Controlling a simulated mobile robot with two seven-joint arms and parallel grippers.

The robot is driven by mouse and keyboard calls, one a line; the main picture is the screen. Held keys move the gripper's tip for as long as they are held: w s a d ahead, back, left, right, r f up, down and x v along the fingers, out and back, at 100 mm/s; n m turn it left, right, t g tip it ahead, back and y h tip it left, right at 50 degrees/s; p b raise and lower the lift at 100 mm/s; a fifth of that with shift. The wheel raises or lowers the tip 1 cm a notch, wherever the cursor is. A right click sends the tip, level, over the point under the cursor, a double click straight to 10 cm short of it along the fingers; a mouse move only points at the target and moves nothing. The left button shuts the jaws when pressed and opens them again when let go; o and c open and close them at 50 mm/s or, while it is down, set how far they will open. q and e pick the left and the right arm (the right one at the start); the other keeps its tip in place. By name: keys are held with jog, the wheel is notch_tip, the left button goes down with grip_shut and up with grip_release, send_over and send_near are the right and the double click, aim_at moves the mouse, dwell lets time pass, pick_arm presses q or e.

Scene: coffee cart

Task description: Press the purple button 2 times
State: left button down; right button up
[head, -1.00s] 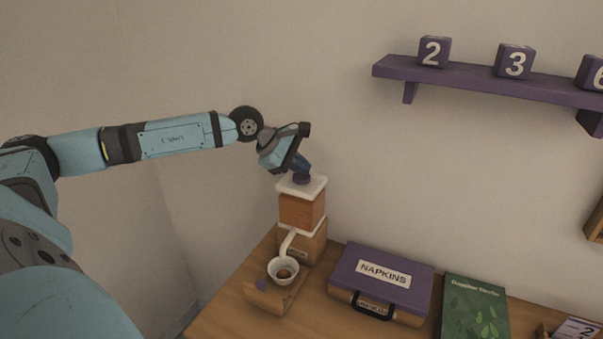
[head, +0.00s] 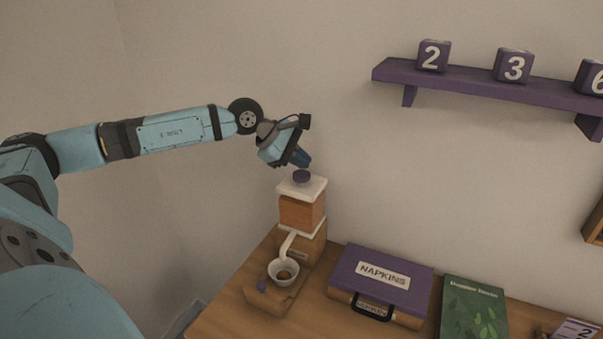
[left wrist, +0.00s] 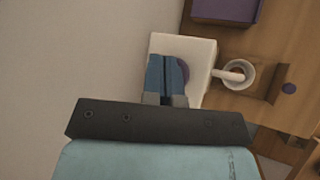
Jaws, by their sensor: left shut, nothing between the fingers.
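A coffee grinder with a white-topped wooden body (head: 300,212) stands at the table's left end. A round purple button (head: 302,176) sits on its white top. In the left wrist view this button (left wrist: 184,73) is partly hidden behind my fingers. My left gripper (head: 304,162) is shut and empty, tilted just above the top button with a small gap. My right gripper is in neither view.
A white cup (head: 283,272) sits under the grinder's spout. A purple napkins box (head: 347,268) and a green book (head: 474,309) lie to the right on the table. A purple shelf (head: 470,81) with number blocks is on the wall above right.

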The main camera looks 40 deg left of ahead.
aim_at(300, 175)
pick_arm(q)
jog(key=shift+r+p, duration=1)
jog(key=shift+r, duration=1.5)
